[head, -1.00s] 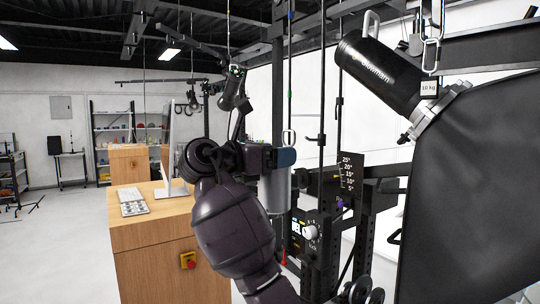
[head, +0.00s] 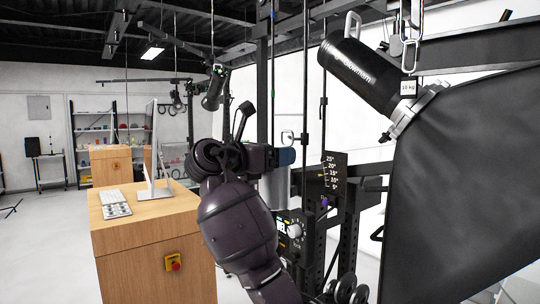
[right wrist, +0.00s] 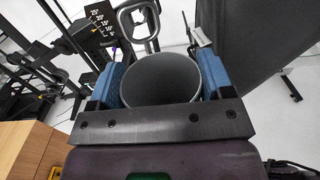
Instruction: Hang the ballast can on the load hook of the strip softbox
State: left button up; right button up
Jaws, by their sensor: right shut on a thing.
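The ballast can (head: 272,190) is a grey, open-topped cylinder. In the head view it hangs upright from my right gripper (head: 284,157), partly hidden by my arm. In the right wrist view the blue pads of my right gripper (right wrist: 160,85) clasp the can (right wrist: 160,80), and its metal bail loop (right wrist: 140,25) stands up at the far side. The strip softbox (head: 465,190) is the large black panel at right, with a black lamp head (head: 360,75). A metal loop, apparently the load hook (head: 410,45), hangs by a 10 kg tag (head: 408,88), right of and above the can. My left gripper is out of view.
A black rig with upright rods and an angle scale plate (head: 333,175) stands just beyond the can. A control box with a dial (head: 292,230) sits below. A wooden desk (head: 150,240) with a red button is at left. Open floor lies further left.

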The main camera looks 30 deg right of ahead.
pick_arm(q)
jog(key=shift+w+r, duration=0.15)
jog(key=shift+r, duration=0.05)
pick_arm(e)
jog(key=d, duration=0.1)
jog(key=d+f, duration=0.1)
jog(key=d, duration=0.1)
jog(key=shift+w, duration=0.1)
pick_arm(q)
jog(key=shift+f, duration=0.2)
pick_arm(e)
jog(key=shift+d, duration=0.1)
dwell(0.4)
dwell(0.4)
jog(key=o, duration=1.2)
jog(key=shift+f, duration=0.1)
pick_arm(q)
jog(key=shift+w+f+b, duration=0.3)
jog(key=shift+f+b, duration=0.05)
jog(key=shift+b, duration=0.5)
pick_arm(e)
jog(key=a, duration=1.1)
jog(key=shift+s, duration=0.45)
